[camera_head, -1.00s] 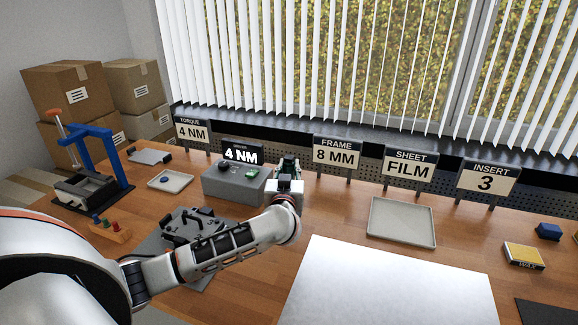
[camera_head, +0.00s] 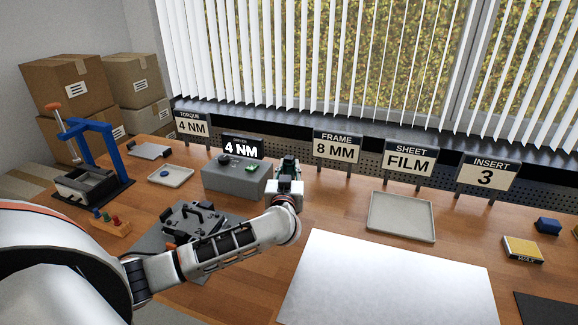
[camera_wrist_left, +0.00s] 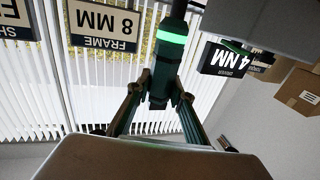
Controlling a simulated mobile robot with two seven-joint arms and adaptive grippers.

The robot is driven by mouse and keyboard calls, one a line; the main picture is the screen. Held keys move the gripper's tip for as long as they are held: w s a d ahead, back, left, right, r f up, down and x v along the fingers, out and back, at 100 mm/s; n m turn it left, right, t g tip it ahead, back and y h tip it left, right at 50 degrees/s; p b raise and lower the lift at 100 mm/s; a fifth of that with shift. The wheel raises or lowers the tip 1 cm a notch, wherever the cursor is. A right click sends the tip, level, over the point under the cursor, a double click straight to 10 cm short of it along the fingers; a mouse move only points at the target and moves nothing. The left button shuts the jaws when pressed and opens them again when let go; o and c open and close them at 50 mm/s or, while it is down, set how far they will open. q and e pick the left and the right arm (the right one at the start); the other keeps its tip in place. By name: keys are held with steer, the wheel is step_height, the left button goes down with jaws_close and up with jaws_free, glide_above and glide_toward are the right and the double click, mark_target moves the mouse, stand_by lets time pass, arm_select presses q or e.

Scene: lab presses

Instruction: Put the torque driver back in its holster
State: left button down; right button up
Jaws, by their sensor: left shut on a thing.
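The torque driver (camera_wrist_left: 172,37) is a dark, slim tool with a glowing green ring, seen in the left wrist view. My left gripper (camera_wrist_left: 160,93) is shut on it, with a finger on each side of its body. In the head view my left gripper (camera_head: 289,172) is right of the grey driver box (camera_head: 232,183), in front of the gap between the DRIVER and FRAME signs. The driver is mostly hidden there; a dark green part shows at the gripper. I cannot make out the holster. My right gripper is not in view.
A dark clamp fixture (camera_head: 190,219) stands left of my forearm. A blue press (camera_head: 88,150) is at far left, near a small tray (camera_head: 171,181). Signs line the back, including FRAME 8 MM (camera_head: 337,148). An empty tray (camera_head: 402,235) and a white sheet (camera_head: 390,285) are on the right.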

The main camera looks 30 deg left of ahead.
arm_select(q)
steer(key=shift+f, duration=0.95)
steer(key=c, duration=1.7)
jaws_free()
steer(key=shift+f, duration=0.2)
steer(key=v, duration=1.2)
steer(key=shift+d+r, duration=0.1)
